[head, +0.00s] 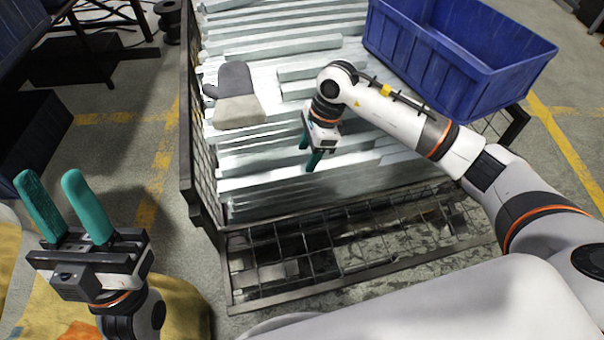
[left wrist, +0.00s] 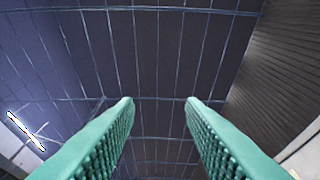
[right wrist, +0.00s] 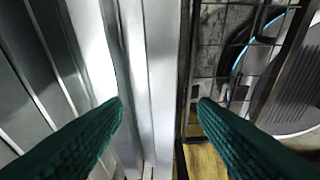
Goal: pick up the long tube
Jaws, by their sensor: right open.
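Long pale galvanized tubes (head: 370,181) lie stacked side by side in a wire-mesh crate; I cannot tell which single one is the long tube. My right gripper (head: 310,154) is open and points down over the front part of the stack. In the right wrist view a long bright tube (right wrist: 160,60) runs between its fingers (right wrist: 158,112), near the crate's edge; I cannot tell whether they touch it. My left gripper (head: 52,182) is open and empty at the lower left, away from the crate. The left wrist view shows nothing between its fingers (left wrist: 160,106).
A grey and beige work glove (head: 238,108) lies on the tubes to the left of my right gripper. A blue bin (head: 450,65) stands at the back right. The crate's mesh front (head: 340,247) lies low before the stack.

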